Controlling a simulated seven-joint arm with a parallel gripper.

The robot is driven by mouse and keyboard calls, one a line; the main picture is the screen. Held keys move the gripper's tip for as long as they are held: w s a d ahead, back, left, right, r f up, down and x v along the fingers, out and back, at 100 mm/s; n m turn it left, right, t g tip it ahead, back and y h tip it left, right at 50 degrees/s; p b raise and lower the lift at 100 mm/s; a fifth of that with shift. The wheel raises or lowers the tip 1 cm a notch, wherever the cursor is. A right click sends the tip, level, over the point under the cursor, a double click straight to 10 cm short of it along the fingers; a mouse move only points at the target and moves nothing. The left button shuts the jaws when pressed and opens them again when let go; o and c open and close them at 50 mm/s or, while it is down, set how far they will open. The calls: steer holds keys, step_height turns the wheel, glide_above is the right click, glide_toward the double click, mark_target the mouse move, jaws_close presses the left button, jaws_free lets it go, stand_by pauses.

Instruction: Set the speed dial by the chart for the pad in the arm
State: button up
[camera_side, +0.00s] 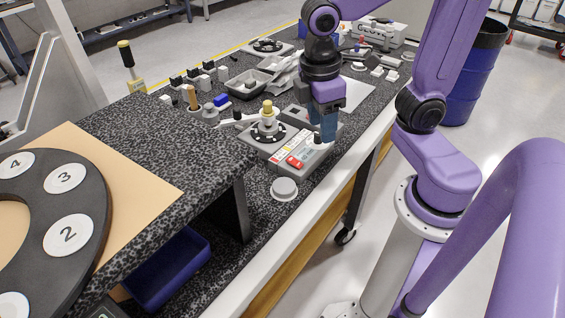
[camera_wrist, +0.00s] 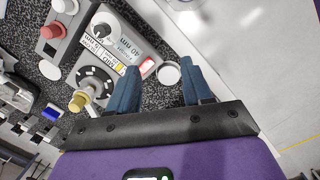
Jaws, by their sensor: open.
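The grey fixture box (camera_side: 300,160) stands on the speckled bench and carries a small dark dial knob (camera_side: 316,137). A red switch (camera_side: 295,162) is on the same box. A black ringed plate (camera_wrist: 95,82) bears the arm with a brass-yellow knob (camera_wrist: 78,101). The pad in the arm cannot be made out. My gripper (camera_side: 328,128) is open and empty above the box's right end; its blue fingers (camera_wrist: 160,68) point past the switch.
A pale round disc (camera_side: 284,188) lies in front of the box. A second box with a red knob (camera_wrist: 52,31) is nearby. Grey trays (camera_side: 250,84) and small blocks stand farther back. A large numbered ring (camera_side: 92,235) lies at left. The bench's white front edge is clear.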

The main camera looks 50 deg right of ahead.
steer(key=s+f+n+y, duration=0.1)
steer(key=s+f, duration=0.2)
steer(key=s, duration=0.5)
steer(key=shift+s+n+t+y, duration=0.25)
steer(key=shift+n+t+y, duration=0.05)
steer(key=shift+y, duration=0.1)
stand_by(2.7)
